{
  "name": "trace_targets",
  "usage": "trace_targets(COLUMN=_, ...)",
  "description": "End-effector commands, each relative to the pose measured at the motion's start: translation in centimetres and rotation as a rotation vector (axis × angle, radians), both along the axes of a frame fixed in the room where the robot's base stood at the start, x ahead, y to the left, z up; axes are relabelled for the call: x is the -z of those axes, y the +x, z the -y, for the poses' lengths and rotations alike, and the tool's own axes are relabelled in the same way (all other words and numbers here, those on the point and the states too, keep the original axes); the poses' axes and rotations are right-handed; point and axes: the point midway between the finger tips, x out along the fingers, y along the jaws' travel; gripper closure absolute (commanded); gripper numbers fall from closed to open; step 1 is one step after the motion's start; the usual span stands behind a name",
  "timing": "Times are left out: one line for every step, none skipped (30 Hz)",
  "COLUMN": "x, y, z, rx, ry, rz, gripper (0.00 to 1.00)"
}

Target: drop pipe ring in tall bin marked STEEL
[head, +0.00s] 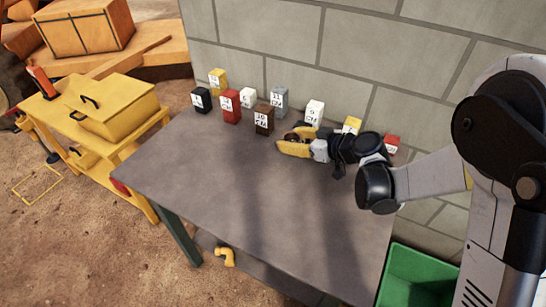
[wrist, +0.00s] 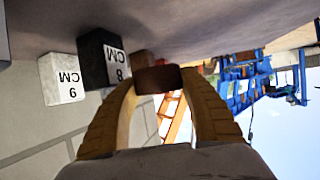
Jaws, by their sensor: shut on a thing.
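My gripper (head: 287,146) is over the back part of the grey table, among the numbered blocks. Its yellow fingers, also in the wrist view (wrist: 160,82), are shut on a small dark red-brown piece (wrist: 158,79). The held piece shows end-on and partly hidden, so I cannot tell whether it is a ring. No bin with a readable STEEL mark is in view. A green open container (head: 420,277) stands at the lower right, beside the table; no label on it shows.
The grey table (head: 250,200) has a clear front half. Several numbered blocks, such as a brown one (head: 264,119) and a red one (head: 231,106), stand along its back near the block wall (head: 290,40). A yellow cart (head: 110,105) stands left; a yellow pipe elbow (head: 225,257) lies below the table.

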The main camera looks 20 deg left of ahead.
Motion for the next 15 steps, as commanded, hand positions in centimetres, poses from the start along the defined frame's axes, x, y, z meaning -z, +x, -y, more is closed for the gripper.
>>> trace_targets(x=1.1, y=-0.2, z=-1.2, rx=-0.004, ry=0.0, rz=0.0, gripper=0.88)
trace_targets(x=1.4, y=-0.2, z=-1.8, rx=-0.003, ry=0.0, rz=0.001, gripper=0.88)
trace_targets(x=1.8, y=-0.4, z=-2.5, rx=-0.003, ry=0.001, rz=0.0, gripper=0.88)
trace_targets(x=2.0, y=-0.3, z=-2.9, rx=-0.002, ry=0.001, rz=0.0, gripper=0.88)
trace_targets(x=2.2, y=-0.4, z=-3.3, rx=-0.001, ry=0.001, rz=0.0, gripper=0.88)
trace_targets(x=2.4, y=-0.4, z=-3.7, rx=-0.001, ry=0.0, rz=0.0, gripper=0.88)
trace_targets(x=2.5, y=-0.5, z=-3.9, rx=-0.001, ry=0.0, rz=0.0, gripper=0.88)
trace_targets(x=2.5, y=-0.5, z=-4.0, rx=0.0, ry=0.0, rz=0.001, gripper=0.88)
trace_targets(x=2.7, y=-0.4, z=-4.2, rx=0.001, ry=0.0, rz=0.0, gripper=0.88)
trace_targets(x=2.8, y=-0.4, z=-4.2, rx=0.001, ry=0.0, rz=0.0, gripper=0.88)
trace_targets(x=3.0, y=-0.4, z=-4.2, rx=0.001, ry=0.0, rz=0.0, gripper=0.88)
trace_targets(x=3.5, y=-0.4, z=-4.2, rx=0.002, ry=0.0, rz=0.0, gripper=0.88)
trace_targets(x=3.9, y=-0.4, z=-4.2, rx=0.001, ry=0.0, rz=0.0, gripper=0.88)
trace_targets(x=4.5, y=-0.5, z=-4.2, rx=0.001, ry=0.0, rz=0.0, gripper=0.88)
trace_targets(x=5.2, y=-0.5, z=-4.2, rx=0.001, ry=0.0, rz=0.0, gripper=0.88)
